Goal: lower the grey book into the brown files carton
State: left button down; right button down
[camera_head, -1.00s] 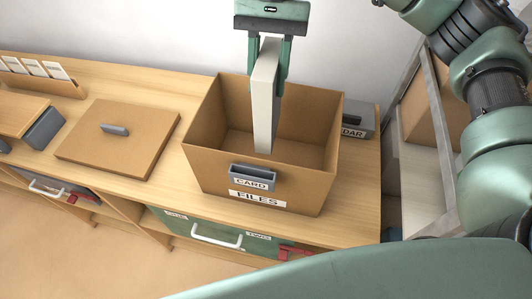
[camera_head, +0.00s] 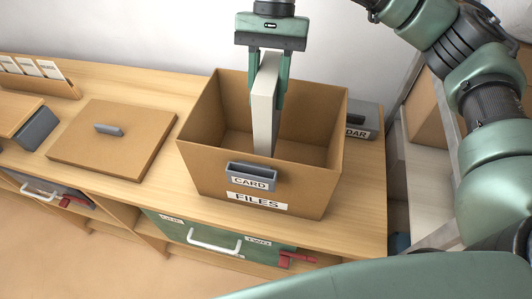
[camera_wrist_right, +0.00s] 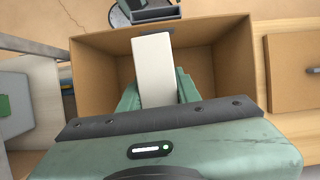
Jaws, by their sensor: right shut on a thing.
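The grey book (camera_head: 264,107) is held upright by my right gripper (camera_head: 268,95), which is shut on its upper part. The book's lower part is inside the open brown files carton (camera_head: 207,165), behind its front wall. In the right wrist view the book (camera_wrist_right: 155,70) stands between the green fingers, over the carton's interior (camera_wrist_right: 105,75). Whether the book touches the carton floor cannot be told. The carton has a CARD holder and a FILES label on its front. My left gripper is not in view.
A brown lid (camera_head: 112,140) with a grey handle lies on the wooden bench left of the carton. A grey box (camera_head: 360,124) with a partly hidden label stands behind it at right. A green drawer (camera_head: 190,233) with a white handle is below.

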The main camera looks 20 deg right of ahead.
jog(key=shift+f+b, duration=2.4)
jog(key=shift+f, duration=0.6)
jog(key=shift+f+b, duration=0.75)
jog(key=shift+f, duration=0.1)
jog(key=c, duration=0.9)
grip_release()
jog(key=r+p, duration=0.8)
jog(key=r, duration=0.2)
jog(key=r+p, duration=0.8)
jog(key=r, duration=0.2)
jog(key=r+p, duration=0.8)
jog(key=r, duration=0.2)
jog(key=shift+w+d+r, duration=0.15)
jog(key=shift+w+d, duration=0.05)
jog(key=shift+w, duration=0.15)
